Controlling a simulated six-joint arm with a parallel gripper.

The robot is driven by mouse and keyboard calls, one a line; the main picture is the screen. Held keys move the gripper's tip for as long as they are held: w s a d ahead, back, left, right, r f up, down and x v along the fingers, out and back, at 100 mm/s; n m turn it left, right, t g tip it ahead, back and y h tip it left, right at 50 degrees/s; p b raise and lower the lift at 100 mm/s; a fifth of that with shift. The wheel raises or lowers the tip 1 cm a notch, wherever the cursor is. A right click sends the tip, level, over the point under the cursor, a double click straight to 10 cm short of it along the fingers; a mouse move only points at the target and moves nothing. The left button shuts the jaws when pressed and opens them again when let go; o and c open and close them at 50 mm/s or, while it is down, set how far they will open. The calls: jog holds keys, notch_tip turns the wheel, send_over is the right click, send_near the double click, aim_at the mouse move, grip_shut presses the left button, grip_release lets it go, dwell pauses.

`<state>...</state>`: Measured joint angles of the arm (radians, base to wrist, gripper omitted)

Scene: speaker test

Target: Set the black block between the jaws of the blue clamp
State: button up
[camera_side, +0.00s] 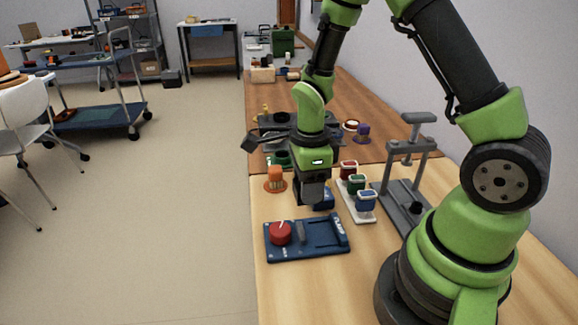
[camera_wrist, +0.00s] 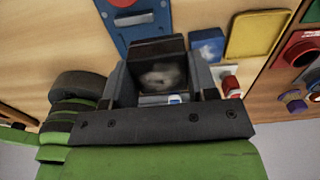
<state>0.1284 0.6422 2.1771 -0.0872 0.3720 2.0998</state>
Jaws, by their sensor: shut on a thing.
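The blue clamp (camera_side: 290,252) lies flat near the table's front left edge, with a round red knob (camera_side: 280,233) at its left and dark raised parts at its right. Part of the clamp (camera_wrist: 128,32) also shows at the top of the wrist view. My gripper (camera_side: 313,197) points down behind the clamp, apart from it in the side view. In the wrist view the jaws are shut on the black block (camera_wrist: 158,48), whose near face looks grey and blurred. In the side view the block is mostly hidden by the gripper.
A white rack with red, green and blue pieces (camera_side: 366,201) stands right of my gripper. A grey press (camera_side: 408,165) stands farther right. An orange piece (camera_side: 275,178) is at the left. A blue piece (camera_side: 325,198) sits close behind the gripper. Bare wood lies before the clamp.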

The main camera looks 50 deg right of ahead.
aim_at(319, 233)
jog(key=s, duration=0.3)
jog(key=shift+s+a+f, duration=0.25)
jog(key=shift+s+a, duration=0.1)
jog(key=shift+a, duration=0.05)
jog(key=shift+f, duration=3.1)
jog(key=shift+f, duration=0.2)
jog(key=o, duration=1.1)
jog(key=shift+c, duration=0.2)
jog(key=shift+r, duration=0.1)
notch_tip(319, 233, up, 7)
